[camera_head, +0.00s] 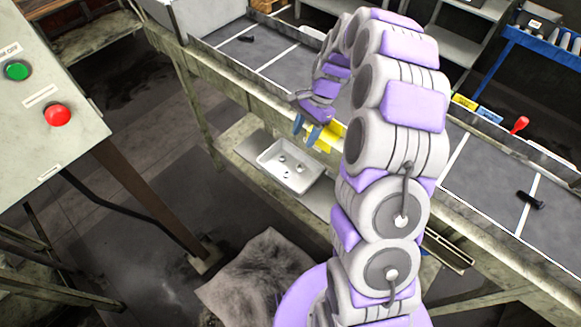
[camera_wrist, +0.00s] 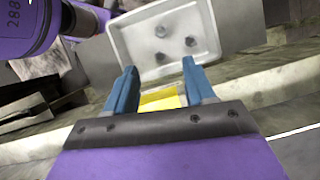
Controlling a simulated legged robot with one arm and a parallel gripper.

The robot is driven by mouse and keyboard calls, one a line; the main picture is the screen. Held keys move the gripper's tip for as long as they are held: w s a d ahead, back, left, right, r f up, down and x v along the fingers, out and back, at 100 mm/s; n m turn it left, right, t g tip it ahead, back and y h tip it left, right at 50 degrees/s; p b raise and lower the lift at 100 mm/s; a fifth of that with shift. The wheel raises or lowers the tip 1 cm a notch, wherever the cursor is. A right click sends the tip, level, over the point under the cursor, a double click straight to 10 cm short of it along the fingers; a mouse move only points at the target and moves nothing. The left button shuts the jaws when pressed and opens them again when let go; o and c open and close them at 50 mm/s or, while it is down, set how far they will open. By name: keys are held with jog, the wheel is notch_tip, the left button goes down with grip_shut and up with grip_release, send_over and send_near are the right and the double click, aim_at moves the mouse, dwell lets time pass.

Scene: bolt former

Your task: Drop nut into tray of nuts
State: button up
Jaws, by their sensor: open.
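The white tray (camera_head: 278,177) sits on a low shelf beside the bench, with a few small dark nuts (camera_head: 299,168) lying apart inside it. My gripper (camera_head: 305,130) is just above and to the right of the tray in the head view.
The long bench with a grey top (camera_head: 490,180) runs diagonally behind my arm. Dark bolts (camera_head: 530,199) lie on it. A control box with a green button (camera_head: 17,70) and a red button (camera_head: 57,115) stands at left. A crumpled cloth (camera_head: 255,275) lies below the tray.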

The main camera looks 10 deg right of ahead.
jog(key=p+v, duration=0.1)
jog(key=v, duration=1.2)
jog(key=shift+p, duration=0.3)
jog(key=shift+w+a+r, duration=0.1)
jog(key=shift+a+r, duration=0.05)
jog(key=s+a+r+n+h+b, duration=0.1)
jog(key=s+a+r+n, duration=0.25)
jog(key=s, duration=0.45)
jog(key=s+a+r+n+h, duration=0.1)
jog(key=s+a+r+n, duration=0.2)
jog(key=s, duration=0.5)
jog(key=s+f+n+h, duration=0.1)
jog(key=s+f+n, duration=0.1)
jog(key=s, duration=0.9)
jog(key=s+f+n+h+b, duration=0.1)
jog(key=s+f+n, duration=0.2)
jog(key=s, duration=0.8)
jog(key=shift+a+f+n, duration=0.15)
jog(key=shift+a+n, duration=0.15)
jog(key=shift+n, duration=0.25)
